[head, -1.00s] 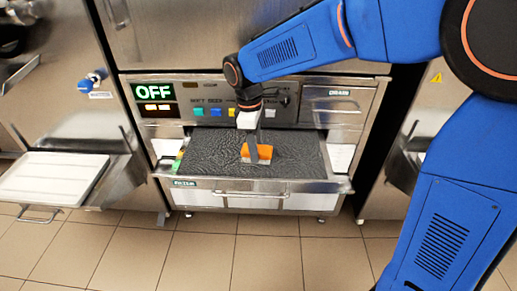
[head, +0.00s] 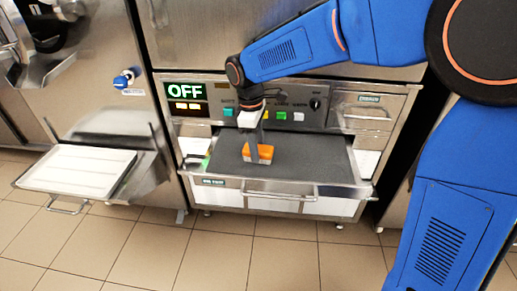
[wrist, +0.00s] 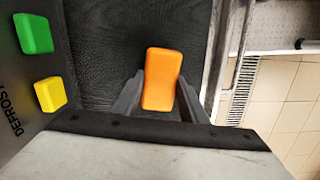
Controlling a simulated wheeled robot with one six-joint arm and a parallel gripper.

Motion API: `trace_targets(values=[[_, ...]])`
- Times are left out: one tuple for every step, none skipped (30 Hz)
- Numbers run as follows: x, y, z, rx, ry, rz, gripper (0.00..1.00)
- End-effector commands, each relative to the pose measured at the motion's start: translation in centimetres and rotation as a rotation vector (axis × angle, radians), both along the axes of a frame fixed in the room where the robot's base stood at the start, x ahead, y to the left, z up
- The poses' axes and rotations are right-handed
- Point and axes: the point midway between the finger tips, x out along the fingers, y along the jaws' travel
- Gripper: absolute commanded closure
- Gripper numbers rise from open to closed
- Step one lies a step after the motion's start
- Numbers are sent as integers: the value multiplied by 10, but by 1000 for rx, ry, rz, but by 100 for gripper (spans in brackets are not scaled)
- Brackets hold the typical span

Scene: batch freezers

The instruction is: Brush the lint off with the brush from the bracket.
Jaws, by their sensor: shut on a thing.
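The brush (head: 257,152) has an orange back with a pale lower edge. My gripper (head: 252,135) is shut on it from above. In the wrist view the orange back (wrist: 162,78) shows between the two dark fingers. The brush is at the dark grey filter panel (head: 315,158) in the pulled-out drawer, left of the panel's middle. I cannot tell whether its bristles touch the panel. The panel looks smooth and even grey, with no clear lint in the head view. The bracket is not identifiable.
The machine's display (head: 187,91) reads OFF. A green button (wrist: 34,33) and a yellow button (wrist: 50,94) are close by in the wrist view. A white tray (head: 85,170) juts out at the left. The tiled floor in front is clear.

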Motion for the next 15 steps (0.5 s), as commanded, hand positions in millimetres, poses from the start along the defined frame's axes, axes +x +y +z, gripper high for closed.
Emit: trace_targets(values=[[1, -1, 14, 4, -6, -2, 82], [0, -1, 21, 3, -5, -3, 82], [0, -2, 27, 2, -4, -4, 82], [0, -2, 29, 1, -3, -4, 82], [-1, -2, 31, 1, -3, -5, 82], [-1, -3, 35, 1, -3, -5, 82], [-1, -3, 38, 1, -3, -6, 82], [-1, -4, 40, 2, -3, -7, 82], [-1, -4, 44, 2, -3, -7, 82], [-2, -4, 47, 2, -2, -8, 82], [-2, -5, 49, 2, -2, -9, 82], [-2, -5, 53, 2, -2, -9, 82], [-2, -6, 56, 2, -4, -10, 82], [-2, -6, 58, 2, -4, -11, 82], [-3, -6, 62, 1, -2, -11, 82]])
